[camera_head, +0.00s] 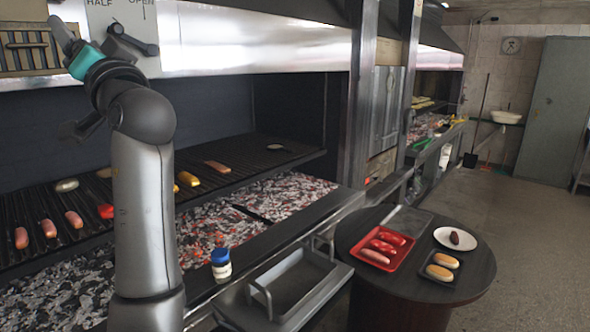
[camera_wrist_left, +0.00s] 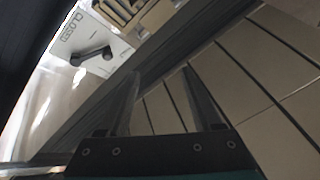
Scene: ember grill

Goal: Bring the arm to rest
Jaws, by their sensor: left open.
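My left arm rises at the left of the head view, bent at the elbow, with its teal wrist high before the grill hood. My left gripper (camera_head: 62,32) is up at the top left, partly hidden by its angle. In the left wrist view its two dark fingers (camera_wrist_left: 165,98) stand apart with nothing between them. The gripper is near a black lever handle (camera_head: 132,40) on a light plate marked HALF and OPEN. The handle also shows in the left wrist view (camera_wrist_left: 92,54), beside the word CLOSED, apart from the fingers. My right gripper is not in view.
Sausages and other food lie on the dark grill grate (camera_head: 235,181) above glowing coals. A blue-lidded jar (camera_head: 221,266) stands on the front ledge. A round table (camera_head: 480,275) at the right holds a red tray (camera_head: 364,262), a white plate (camera_head: 443,236) and a black tray (camera_head: 428,269).

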